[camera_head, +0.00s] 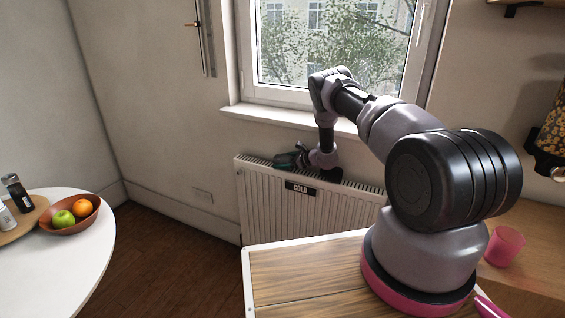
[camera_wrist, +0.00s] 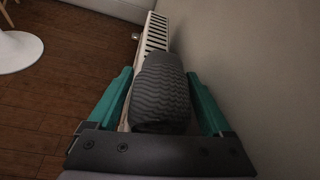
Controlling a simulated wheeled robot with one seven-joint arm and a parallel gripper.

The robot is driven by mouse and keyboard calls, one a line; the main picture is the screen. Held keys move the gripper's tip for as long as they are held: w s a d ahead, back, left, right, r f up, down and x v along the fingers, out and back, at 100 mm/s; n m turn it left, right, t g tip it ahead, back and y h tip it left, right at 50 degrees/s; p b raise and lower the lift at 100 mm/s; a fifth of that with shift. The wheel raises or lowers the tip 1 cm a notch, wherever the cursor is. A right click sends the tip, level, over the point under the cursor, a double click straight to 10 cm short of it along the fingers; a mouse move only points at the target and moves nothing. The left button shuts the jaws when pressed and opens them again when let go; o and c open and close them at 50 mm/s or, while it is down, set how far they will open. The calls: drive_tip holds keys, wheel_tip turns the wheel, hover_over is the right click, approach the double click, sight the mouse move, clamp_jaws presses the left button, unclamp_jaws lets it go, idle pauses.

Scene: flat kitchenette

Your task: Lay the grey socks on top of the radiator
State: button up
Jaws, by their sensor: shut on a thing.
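The grey socks (camera_wrist: 160,92) are a rolled, ribbed bundle between the two teal fingers of my gripper (camera_wrist: 160,76) in the wrist view. My gripper is shut on them. The white radiator (camera_head: 270,205) stands against the wall below the window, with a "COLD" sign on its front. Its slotted top (camera_wrist: 156,32) runs on beyond the socks in the wrist view. In the head view my gripper (camera_head: 287,160) is at the radiator's top edge. The socks are hard to make out there, and I cannot tell whether they touch the top.
The window sill (camera_head: 290,118) juts out above the radiator. A round white table (camera_head: 85,262) with a fruit bowl (camera_head: 70,228) stands at the left. A pink cup (camera_head: 504,246) stands on the wooden counter at the right. The floor between is clear.

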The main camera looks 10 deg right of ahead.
sight(291, 160)
drive_tip(key=o, duration=1.3)
drive_tip(key=shift+f, duration=0.1)
drive_tip(key=shift+c, duration=0.2)
drive_tip(key=shift+d+r, duration=0.1)
drive_tip(key=shift+r, duration=0.1)
drive_tip(key=v, duration=0.7)
drive_tip(key=shift+s+d, duration=0.1)
drive_tip(key=shift+s, duration=0.05)
